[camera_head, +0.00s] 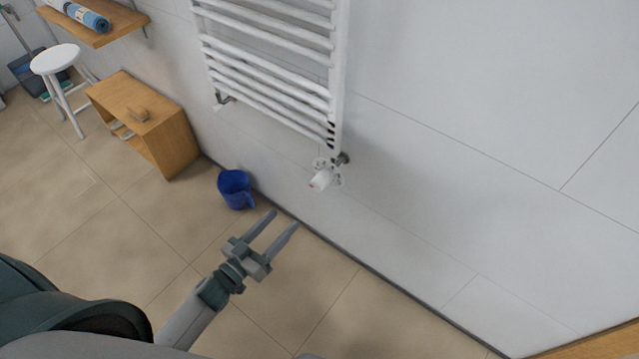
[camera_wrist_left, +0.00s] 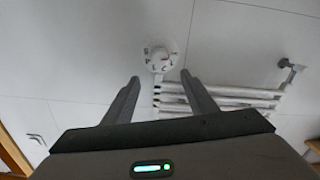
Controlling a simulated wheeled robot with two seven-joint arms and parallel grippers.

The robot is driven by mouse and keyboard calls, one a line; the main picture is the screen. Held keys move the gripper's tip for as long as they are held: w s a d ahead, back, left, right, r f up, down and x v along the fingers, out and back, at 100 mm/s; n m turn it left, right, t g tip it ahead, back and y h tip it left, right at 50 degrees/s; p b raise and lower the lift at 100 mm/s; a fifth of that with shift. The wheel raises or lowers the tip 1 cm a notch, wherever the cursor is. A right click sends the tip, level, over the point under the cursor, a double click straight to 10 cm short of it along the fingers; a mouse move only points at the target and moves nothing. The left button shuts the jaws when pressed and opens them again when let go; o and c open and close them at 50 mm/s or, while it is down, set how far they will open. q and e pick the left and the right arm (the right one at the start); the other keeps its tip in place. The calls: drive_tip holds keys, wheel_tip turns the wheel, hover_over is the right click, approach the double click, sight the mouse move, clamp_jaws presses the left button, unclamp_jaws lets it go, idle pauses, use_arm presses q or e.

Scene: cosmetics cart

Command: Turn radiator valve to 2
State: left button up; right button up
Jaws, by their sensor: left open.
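The white radiator valve knob (camera_head: 321,180) sits below the lower right corner of the white towel radiator (camera_head: 270,75), close to the wall. In the left wrist view the valve (camera_wrist_left: 160,62) faces the camera, with dark marks around its round face that are too small to read. My left gripper (camera_head: 286,219) is open and empty, below and to the left of the valve in the head view and apart from it. In the left wrist view its two fingers (camera_wrist_left: 158,82) point toward the valve, which lies just beyond the gap between them. My right gripper is out of view.
A wooden box stool (camera_head: 150,120), a white stool (camera_head: 56,60) and a wooden shelf (camera_head: 95,30) are at the left. The wall right of the valve is bare.

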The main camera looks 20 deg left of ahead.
sight(315, 188)
use_arm(q)
drive_tip(key=x, duration=1.7)
drive_tip(key=shift+w+d, duration=0.1)
drive_tip(key=shift+w, duration=0.05)
drive_tip(key=c, duration=1.1)
